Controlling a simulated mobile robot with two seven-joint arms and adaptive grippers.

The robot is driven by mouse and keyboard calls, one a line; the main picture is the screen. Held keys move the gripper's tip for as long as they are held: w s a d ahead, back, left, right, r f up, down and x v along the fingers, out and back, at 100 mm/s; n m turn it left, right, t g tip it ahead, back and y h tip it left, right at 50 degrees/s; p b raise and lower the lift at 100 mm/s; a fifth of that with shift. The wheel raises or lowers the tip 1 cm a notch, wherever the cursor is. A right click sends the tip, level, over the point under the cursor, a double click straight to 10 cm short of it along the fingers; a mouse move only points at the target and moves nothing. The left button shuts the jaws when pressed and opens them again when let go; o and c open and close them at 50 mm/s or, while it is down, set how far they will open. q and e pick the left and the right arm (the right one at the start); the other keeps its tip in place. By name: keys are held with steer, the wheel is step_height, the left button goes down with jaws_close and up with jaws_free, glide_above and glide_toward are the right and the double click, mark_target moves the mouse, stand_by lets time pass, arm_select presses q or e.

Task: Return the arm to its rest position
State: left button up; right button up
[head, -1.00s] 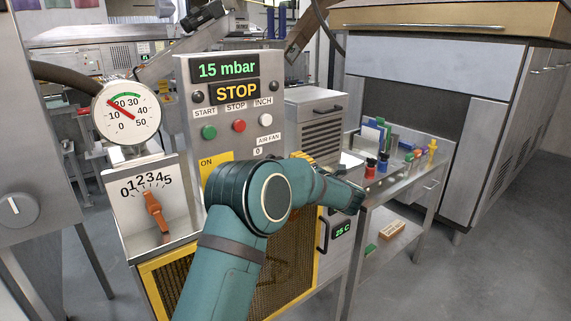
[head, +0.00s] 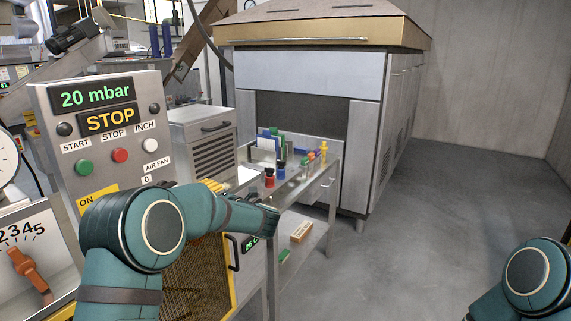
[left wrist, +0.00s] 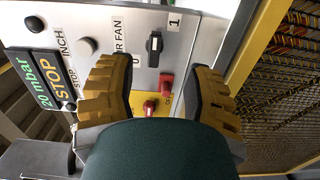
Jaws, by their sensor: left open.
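My left arm (head: 160,232) is teal and stretches in front of the control panel (head: 45,103). My left gripper (left wrist: 158,75) has two yellow ridged fingers, open, with nothing seen between them in the left wrist view. In the head view the arm hides this part of the panel. My right arm (head: 540,280) shows at the bottom right; its gripper is out of view.
The panel display (head: 95,95) reads 20 mbar and STOP. A yellow-framed mesh guard (head: 200,275) is below it. A steel side table (head: 300,187) with small colored items stands right of the left arm. A large oven-like cabinet (head: 300,75) stands behind. The floor at right is clear.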

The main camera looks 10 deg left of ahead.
arm_select(q)
steer(key=s+d+f+m+t+h, duration=0.1)
steer(key=s+d+f+m+h, duration=0.1)
steer(key=d+f+m+h, duration=0.5)
steer(key=s+d+f+m+t+h, duration=0.1)
steer(key=s+f+m+h, duration=0.1)
steer(key=f+m, duration=0.65)
steer(key=s+d+f+m+t+h, duration=0.1)
steer(key=s+d+f+m+h, duration=0.3)
steer(key=f, duration=0.7)
steer(key=s+d+f+m+g+h, duration=0.2)
steer(key=s+d+f+m, duration=0.1)
steer(key=s, duration=0.5)
steer(key=s+d+f+m+g+h, duration=0.3)
steer(key=s+f, duration=0.1)
steer(key=s, duration=0.4)
steer(key=s+d+f+m+g+h, duration=0.2)
steer(key=s+d+f+m+g, duration=0.1)
steer(key=s, duration=0.5)
steer(key=shift+s+f, duration=0.4)
steer(key=shift+f, duration=0.4)
